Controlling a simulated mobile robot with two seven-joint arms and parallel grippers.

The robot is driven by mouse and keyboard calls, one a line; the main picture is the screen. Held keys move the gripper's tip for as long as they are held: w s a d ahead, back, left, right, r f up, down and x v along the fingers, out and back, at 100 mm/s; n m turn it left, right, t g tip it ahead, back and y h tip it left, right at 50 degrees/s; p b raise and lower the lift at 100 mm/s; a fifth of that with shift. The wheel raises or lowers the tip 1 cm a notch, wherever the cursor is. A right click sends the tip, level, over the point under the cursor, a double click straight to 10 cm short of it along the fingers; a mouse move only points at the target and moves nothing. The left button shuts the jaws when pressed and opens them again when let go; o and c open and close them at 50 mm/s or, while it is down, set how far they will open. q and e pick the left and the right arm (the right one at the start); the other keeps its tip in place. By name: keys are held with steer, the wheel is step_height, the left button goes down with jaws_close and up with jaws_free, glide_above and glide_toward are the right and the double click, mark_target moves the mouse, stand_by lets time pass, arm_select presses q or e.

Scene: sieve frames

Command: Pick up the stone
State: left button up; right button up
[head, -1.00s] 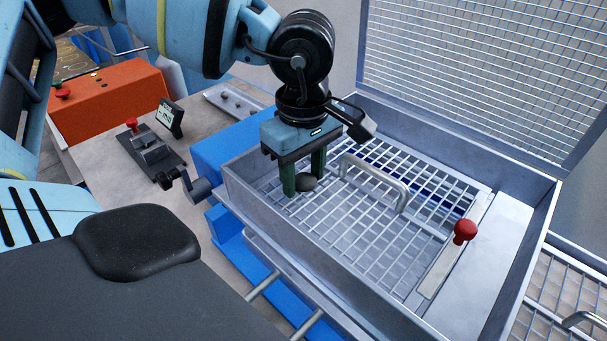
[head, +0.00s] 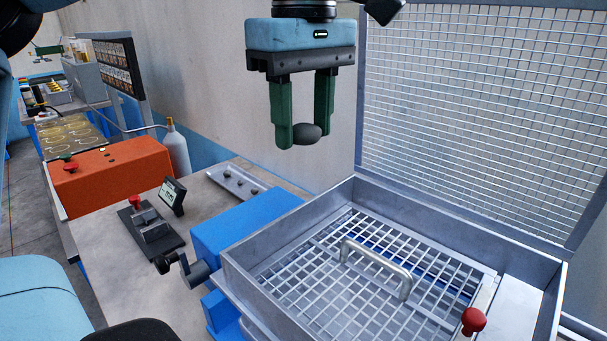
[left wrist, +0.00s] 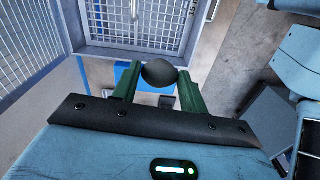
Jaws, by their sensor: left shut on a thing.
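A dark grey, rounded stone (head: 307,134) is held between the green fingertips of my left gripper (head: 304,134). The gripper is shut on it and hangs well above the sieve frame, over its back left side. In the left wrist view the stone (left wrist: 159,73) sits between the two fingers of the left gripper (left wrist: 158,80). The metal sieve frame (head: 245,282) stands below with its wire grid and a handle (head: 378,262). My right gripper is not in view.
An upright mesh screen (head: 480,110) stands behind the sieve frame. A red knob (head: 473,321) is at its front right. On the bench to the left are a blue block (head: 240,228), a small display (head: 173,196), an orange box (head: 110,175) and a tray with small stones (head: 240,184).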

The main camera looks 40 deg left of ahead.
mark_target(304, 125)
arm_select(q)
step_height(304, 125, up, 6)
steer(key=shift+f, duration=0.1)
